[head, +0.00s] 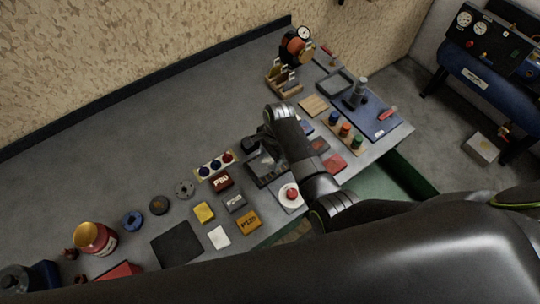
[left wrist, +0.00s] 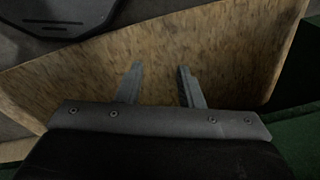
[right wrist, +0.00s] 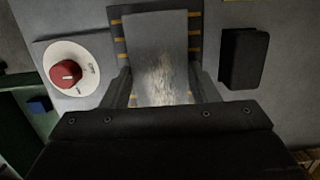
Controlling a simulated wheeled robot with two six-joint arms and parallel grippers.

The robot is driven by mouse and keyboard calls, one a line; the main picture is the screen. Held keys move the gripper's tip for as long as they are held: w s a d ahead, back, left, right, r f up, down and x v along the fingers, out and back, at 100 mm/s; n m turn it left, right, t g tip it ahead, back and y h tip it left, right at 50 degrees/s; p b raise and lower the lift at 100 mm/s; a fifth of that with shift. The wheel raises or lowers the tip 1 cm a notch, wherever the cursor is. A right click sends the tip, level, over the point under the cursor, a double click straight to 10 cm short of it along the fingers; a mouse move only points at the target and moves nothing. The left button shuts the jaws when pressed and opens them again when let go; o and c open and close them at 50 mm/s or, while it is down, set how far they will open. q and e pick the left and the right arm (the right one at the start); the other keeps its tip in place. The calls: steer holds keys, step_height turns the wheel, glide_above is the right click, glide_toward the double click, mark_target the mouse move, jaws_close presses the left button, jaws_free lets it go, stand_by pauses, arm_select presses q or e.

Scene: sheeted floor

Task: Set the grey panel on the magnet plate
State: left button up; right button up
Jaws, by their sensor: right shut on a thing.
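The grey panel (right wrist: 158,40) is a flat rectangle between the two fingers of my right gripper (right wrist: 162,88), which is shut on it. Behind it in the right wrist view is the dark magnet plate (right wrist: 118,42) with yellow marks showing on both sides of the panel. The panel covers the plate's middle, roughly lined up with it. I cannot tell whether they touch. In the head view the plate (head: 266,181) is on the bench, partly hidden by my right arm. My left gripper (left wrist: 160,82) is open and empty above a brown speckled surface, away from the panel.
A red knob on a white disc (right wrist: 66,74) is left of the plate in the right wrist view. A dark block (right wrist: 243,58) is close on its right. Lettered blocks (head: 235,202) and coloured pegs (head: 345,130) crowd the bench. The bench's back left (head: 150,115) is clear.

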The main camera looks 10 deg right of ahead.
arm_select(q)
steer(key=shift+s, duration=0.25)
arm_select(e)
steer(key=shift+f, duration=0.1)
steer(key=o, duration=1.2)
steer(key=shift+c, duration=0.2)
arm_select(q)
steer(key=shift+f+b, duration=0.5)
arm_select(e)
step_height(320, 180, up, 12)
steer(key=d, duration=0.1)
steer(key=shift+w+d, duration=0.3)
steer(key=shift+d, duration=0.05)
